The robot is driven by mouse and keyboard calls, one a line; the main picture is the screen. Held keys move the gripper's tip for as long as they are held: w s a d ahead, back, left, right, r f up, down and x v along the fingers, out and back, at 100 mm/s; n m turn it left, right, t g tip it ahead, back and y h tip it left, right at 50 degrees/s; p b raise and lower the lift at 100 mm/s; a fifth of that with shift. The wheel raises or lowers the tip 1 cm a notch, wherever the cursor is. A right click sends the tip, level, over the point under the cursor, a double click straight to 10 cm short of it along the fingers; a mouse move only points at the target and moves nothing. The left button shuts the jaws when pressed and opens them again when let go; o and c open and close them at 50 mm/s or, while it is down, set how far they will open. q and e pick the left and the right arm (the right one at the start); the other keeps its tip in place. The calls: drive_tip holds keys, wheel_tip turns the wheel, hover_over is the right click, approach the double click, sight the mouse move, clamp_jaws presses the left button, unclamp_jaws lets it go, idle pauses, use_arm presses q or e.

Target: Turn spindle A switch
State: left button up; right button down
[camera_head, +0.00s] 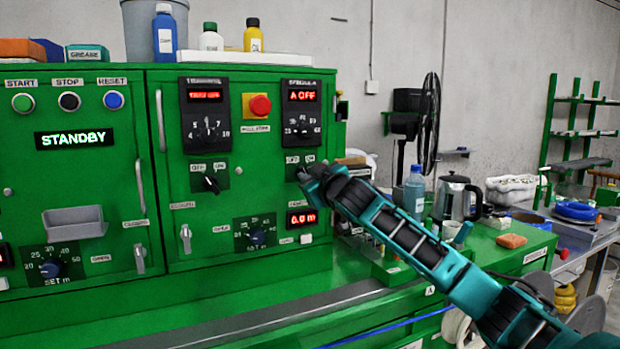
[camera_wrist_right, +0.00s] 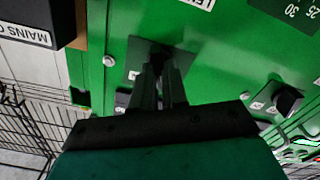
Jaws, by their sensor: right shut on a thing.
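The spindle A panel (camera_head: 301,112) is a black unit on the green cabinet, with a red display reading "A OFF" above a dial. Its small switch sits below, under OFF and ON labels (camera_head: 299,159), and is mostly hidden by my gripper in the head view. My right gripper (camera_head: 303,174) reaches in from the lower right, its tips at that switch. In the right wrist view, the fingers (camera_wrist_right: 159,82) are closed around the dark switch knob (camera_wrist_right: 158,58). The knob's exact angle is hard to tell. My left gripper is not in view.
A red stop button (camera_head: 260,106) and a similar black switch (camera_head: 211,183) sit left of the gripper. A blue bottle (camera_head: 414,190) and a kettle (camera_head: 455,197) stand right of my arm.

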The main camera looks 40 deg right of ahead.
drive_tip(key=m, duration=1.1)
drive_tip(key=shift+d+m, duration=0.1)
drive_tip(key=shift+m, duration=0.2)
idle(0.5)
drive_tip(key=c, duration=1.2)
unclamp_jaws()
drive_tip(key=shift+o, duration=0.2)
drive_tip(key=shift+s, duration=0.15)
drive_tip(key=b+v, duration=0.1)
drive_tip(key=v, duration=1.1)
drive_tip(key=shift+s+b, duration=0.35)
drive_tip(key=shift+b, duration=0.05)
